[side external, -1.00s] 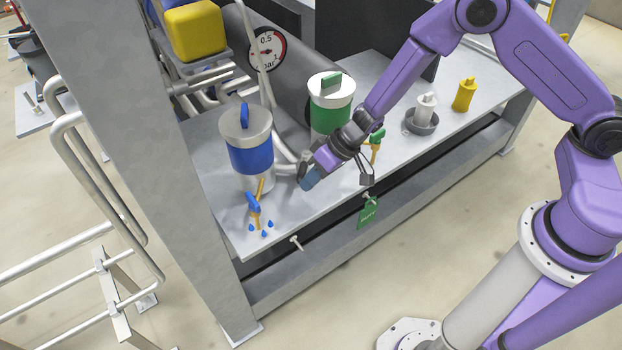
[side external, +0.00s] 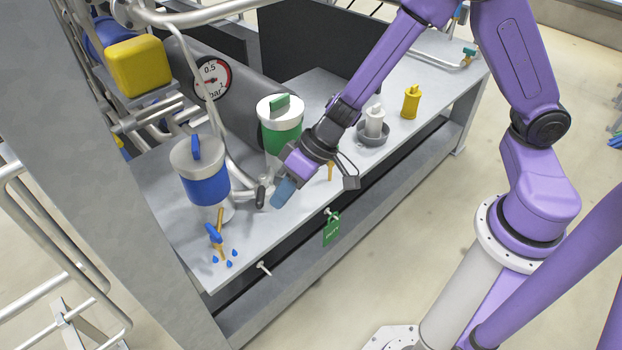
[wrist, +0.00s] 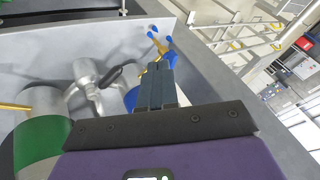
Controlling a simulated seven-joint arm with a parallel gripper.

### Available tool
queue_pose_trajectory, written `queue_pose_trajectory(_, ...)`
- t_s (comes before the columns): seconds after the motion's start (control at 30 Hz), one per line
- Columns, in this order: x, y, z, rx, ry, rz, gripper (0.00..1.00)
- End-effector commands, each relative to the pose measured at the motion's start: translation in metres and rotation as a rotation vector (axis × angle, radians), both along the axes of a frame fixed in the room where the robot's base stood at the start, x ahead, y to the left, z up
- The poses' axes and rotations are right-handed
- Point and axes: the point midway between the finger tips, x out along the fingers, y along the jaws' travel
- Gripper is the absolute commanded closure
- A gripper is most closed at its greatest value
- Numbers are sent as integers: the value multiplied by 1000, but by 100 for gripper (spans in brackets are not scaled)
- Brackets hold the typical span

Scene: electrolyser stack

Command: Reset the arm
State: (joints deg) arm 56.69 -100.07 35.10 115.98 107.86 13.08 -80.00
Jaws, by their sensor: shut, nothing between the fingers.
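My gripper (side external: 281,197) is shut and empty, held over the bench (side external: 188,262) in front of the green-banded canister (side external: 281,138). The blue-banded canister (side external: 205,185) stands to its left in the side view. In the wrist view the two dark fingers (wrist: 157,76) are together. Beyond them is the blue-handled tap (wrist: 160,46), also at the bench front in the side view (side external: 215,236). My gripper and wrist hide most of the orange tap (side external: 331,171) in the side view.
A black-handled valve (side external: 261,193) is close to the left of my gripper. A green tag (side external: 331,230) hangs at the bench front. A white bottle in a grey dish (side external: 373,138) and a yellow bottle (side external: 411,102) stand to the right. A pressure gauge (side external: 212,79) is behind.

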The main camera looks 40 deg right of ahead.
Motion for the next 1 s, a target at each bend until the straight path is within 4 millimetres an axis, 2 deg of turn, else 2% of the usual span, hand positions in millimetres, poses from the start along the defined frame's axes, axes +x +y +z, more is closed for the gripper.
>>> queue_pose_trajectory(0.13, -35, 15, 34, 52, 6, 140, 100)
queue_pose_trajectory(0.23, -68, 18, 57, 70, 28, 252, 100)
queue_pose_trajectory(0.43, -133, 3, 88, 33, 84, 467, 100)
queue_pose_trajectory(0.57, -169, -22, 100, -43, 116, 585, 100)
queue_pose_trajectory(0.7, -198, -59, 106, -167, 130, 685, 100)
queue_pose_trajectory(0.83, -212, -99, 109, -309, 115, 741, 100)
queue_pose_trajectory(1.0, -213, -144, 111, -484, 62, 759, 100)
